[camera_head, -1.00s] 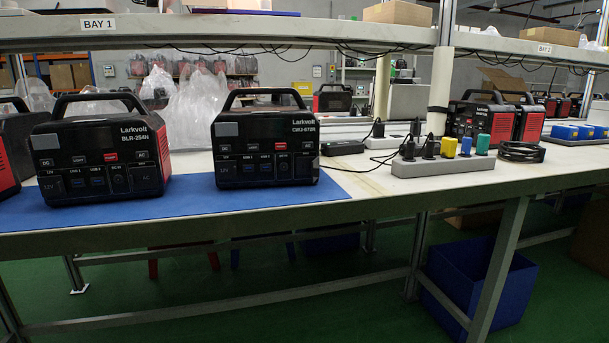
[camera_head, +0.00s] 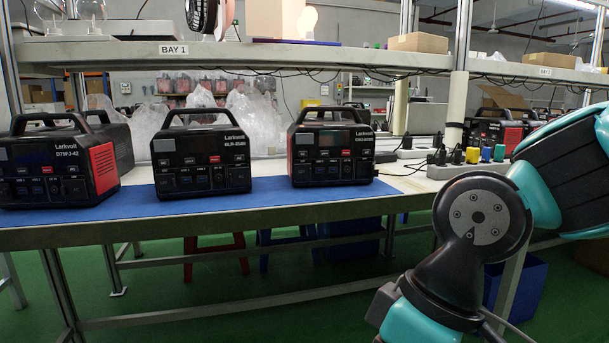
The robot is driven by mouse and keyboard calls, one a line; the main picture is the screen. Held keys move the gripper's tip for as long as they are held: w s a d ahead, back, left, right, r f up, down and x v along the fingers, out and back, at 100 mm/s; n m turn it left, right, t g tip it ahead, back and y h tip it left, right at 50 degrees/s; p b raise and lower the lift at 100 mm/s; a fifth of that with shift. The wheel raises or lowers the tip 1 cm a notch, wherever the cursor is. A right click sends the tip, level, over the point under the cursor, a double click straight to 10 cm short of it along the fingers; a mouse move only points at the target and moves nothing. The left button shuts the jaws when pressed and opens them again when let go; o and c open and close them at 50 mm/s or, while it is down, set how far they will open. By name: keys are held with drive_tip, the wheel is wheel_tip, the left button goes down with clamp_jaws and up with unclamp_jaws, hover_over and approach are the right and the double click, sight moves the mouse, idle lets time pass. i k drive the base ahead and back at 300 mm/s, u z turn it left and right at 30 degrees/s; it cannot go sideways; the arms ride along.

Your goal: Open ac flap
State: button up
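Three black Larkvolt power stations stand upright on a blue mat (camera_head: 205,205) on the bench: a left one (camera_head: 50,165), a middle one (camera_head: 202,160) and a right one (camera_head: 332,150). Each front has a screen, labelled ports and an AC label at its right side. A dark panel sits below each AC label: on the left station (camera_head: 77,187), the middle one (camera_head: 232,182) and the right one (camera_head: 361,171). They look closed, but are too small to be sure. My gripper is out of view; only teal and black links of my arm show at the right.
A power strip (camera_head: 470,170) with several plugs lies on the bench, partly behind my arm. A shelf (camera_head: 260,58) marked BAY 1 runs above the stations. A blue bin (camera_head: 524,285) stands below. The space before the stations looks clear.

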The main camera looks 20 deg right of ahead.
sight(340, 143)
drive_tip(key=u, duration=0.1)
drive_tip(key=i, duration=1)
drive_tip(key=z, duration=0.7)
